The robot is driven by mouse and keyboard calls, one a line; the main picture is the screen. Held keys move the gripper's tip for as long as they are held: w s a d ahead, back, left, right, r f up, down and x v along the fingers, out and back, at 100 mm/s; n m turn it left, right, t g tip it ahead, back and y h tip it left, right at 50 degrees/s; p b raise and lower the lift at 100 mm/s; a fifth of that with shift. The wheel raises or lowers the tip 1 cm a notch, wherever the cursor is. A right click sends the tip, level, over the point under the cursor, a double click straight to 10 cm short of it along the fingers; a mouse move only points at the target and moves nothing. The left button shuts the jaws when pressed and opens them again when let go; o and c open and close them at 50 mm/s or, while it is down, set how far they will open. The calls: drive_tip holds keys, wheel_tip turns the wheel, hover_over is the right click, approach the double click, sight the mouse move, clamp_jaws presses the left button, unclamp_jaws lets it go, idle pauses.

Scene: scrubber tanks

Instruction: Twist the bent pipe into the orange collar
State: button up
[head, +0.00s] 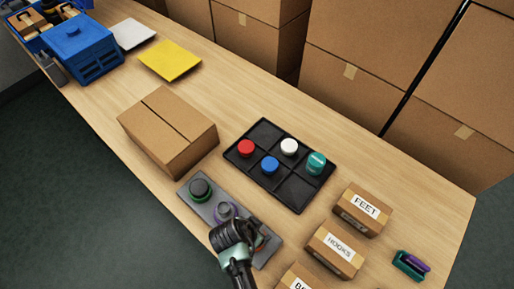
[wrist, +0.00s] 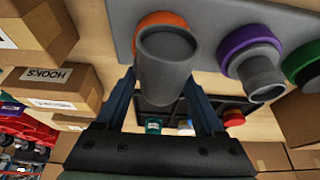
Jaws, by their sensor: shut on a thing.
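A grey plate (head: 199,207) near the table's front edge carries collars in a row. The orange collar (wrist: 160,19) shows at the top of the wrist view, behind the grey bent pipe (wrist: 166,65). My gripper (wrist: 161,84) is shut on this pipe, with one dark finger on each side. The pipe's end overlaps the collar in the picture; I cannot tell how deep it sits. In the head view my gripper (head: 250,238) hides most of the pipe and orange collar. A purple collar (wrist: 241,43) beside it holds a grey pipe. A green collar (wrist: 301,62) holds a dark part.
A black compartment tray (head: 288,188) with red, blue, white and teal pieces lies behind the plate. A closed carton (head: 168,130) stands to the left. Small labelled boxes, FEET (head: 362,210) and HOOKS (head: 335,250), stand to the right. A teal holder (head: 410,265) is farther right.

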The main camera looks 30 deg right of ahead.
drive_tip(key=shift+f+b, duration=0.3)
drive_tip(key=shift+f, duration=0.1)
idle(0.3)
